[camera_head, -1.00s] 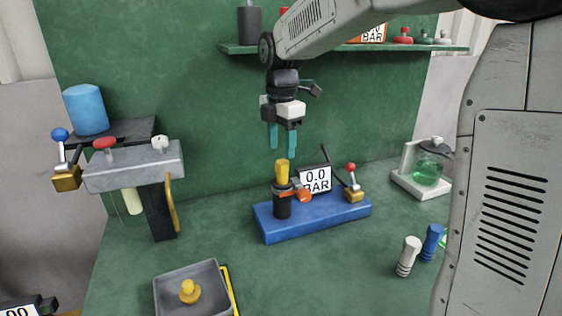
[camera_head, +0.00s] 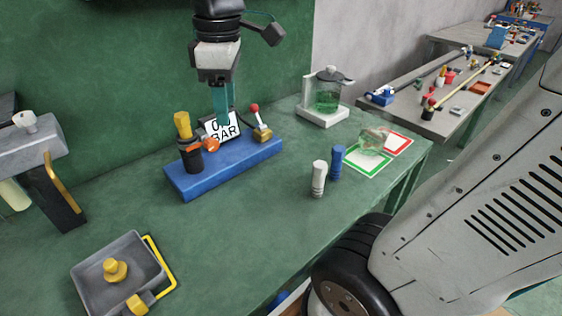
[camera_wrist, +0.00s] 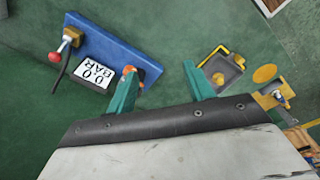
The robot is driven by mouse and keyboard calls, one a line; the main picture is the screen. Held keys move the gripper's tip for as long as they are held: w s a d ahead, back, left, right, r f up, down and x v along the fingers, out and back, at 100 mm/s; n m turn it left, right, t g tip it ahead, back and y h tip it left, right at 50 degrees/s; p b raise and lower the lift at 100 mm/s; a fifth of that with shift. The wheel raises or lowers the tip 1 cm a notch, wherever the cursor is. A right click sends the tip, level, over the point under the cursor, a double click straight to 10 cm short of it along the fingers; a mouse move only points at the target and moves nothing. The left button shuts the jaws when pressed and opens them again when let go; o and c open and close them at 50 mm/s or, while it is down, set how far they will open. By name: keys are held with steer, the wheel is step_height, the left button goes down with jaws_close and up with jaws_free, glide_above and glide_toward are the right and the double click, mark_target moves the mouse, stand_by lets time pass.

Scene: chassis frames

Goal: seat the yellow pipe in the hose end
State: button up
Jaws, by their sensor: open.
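The yellow pipe (camera_head: 183,125) stands upright in the black hose end (camera_head: 191,160), its upper part showing above the rim; how deep it sits is hidden. An orange clamp (camera_head: 208,146) is at the hose end's side. Both stand at the left end of a blue base (camera_head: 232,166). My gripper (camera_head: 221,105) points down to the pipe's right in the head view, in front of the gauge. In the wrist view its teal fingers (camera_wrist: 161,88) are apart with nothing between them. The orange clamp (camera_wrist: 150,70) shows just beyond the left finger; I cannot make out the pipe there.
A gauge (camera_head: 220,127) and a red-knobbed lever (camera_head: 261,124) stand on the blue base. A grey tray (camera_head: 90,276) with yellow parts lies at front left. White and blue pegs (camera_head: 319,180) and a green jar (camera_head: 328,92) stand right. Bench between is clear.

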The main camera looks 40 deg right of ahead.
steer(key=s+f+m, duration=0.3)
steer(key=s+m, duration=0.1)
steer(key=s, duration=0.2)
steer(key=s+d+f+m, duration=0.1)
steer(key=s+f+m, duration=0.3)
steer(key=s, duration=0.3)
steer(key=shift+s+m+t, duration=0.25)
steer(key=shift+m+t, duration=0.05)
steer(key=shift+m, duration=0.5)
stand_by(0.3)
